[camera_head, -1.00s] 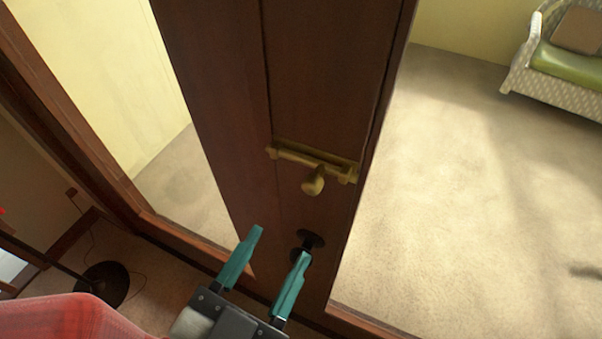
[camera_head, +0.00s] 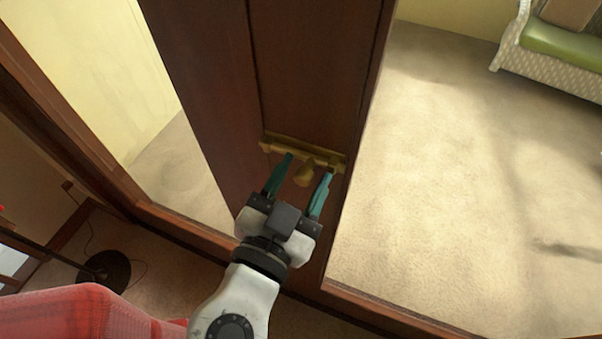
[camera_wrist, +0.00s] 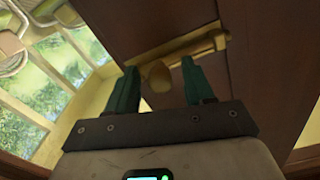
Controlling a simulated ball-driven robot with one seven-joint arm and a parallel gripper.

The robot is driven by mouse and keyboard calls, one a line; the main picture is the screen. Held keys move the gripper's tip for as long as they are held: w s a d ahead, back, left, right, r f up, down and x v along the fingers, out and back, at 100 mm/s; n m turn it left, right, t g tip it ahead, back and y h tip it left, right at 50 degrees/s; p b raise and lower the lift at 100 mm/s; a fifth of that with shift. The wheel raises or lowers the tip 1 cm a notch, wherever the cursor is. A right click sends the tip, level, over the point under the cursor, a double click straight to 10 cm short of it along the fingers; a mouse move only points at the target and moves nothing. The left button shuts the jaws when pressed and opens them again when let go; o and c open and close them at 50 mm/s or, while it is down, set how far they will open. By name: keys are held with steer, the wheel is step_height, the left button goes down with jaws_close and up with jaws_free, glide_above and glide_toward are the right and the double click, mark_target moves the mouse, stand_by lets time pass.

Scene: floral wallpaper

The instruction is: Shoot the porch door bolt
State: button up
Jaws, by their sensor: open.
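The brass bolt (camera_head: 325,155) is mounted across the dark brown wooden door (camera_head: 312,70). Its knob (camera_head: 304,173) sticks out below the bar. My gripper (camera_head: 307,164) is open, with one teal finger on each side of the knob in the head view. In the wrist view, the bolt bar (camera_wrist: 180,47) runs at a slant beyond my gripper (camera_wrist: 159,72), and the knob (camera_wrist: 156,76) shows between the fingers, nearer the left one. I cannot tell whether a finger touches the knob. The black door handle below the bolt is hidden behind my gripper in the head view.
A wooden frame (camera_head: 70,120) and glass stand to the left. A carpeted room (camera_head: 450,180) with a white wicker seat (camera_head: 555,75) with a green cushion lies to the right. A round black lamp base (camera_head: 105,271) sits on the floor at lower left.

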steer(key=shift+c, duration=0.3)
jaws_close()
stand_by(0.3)
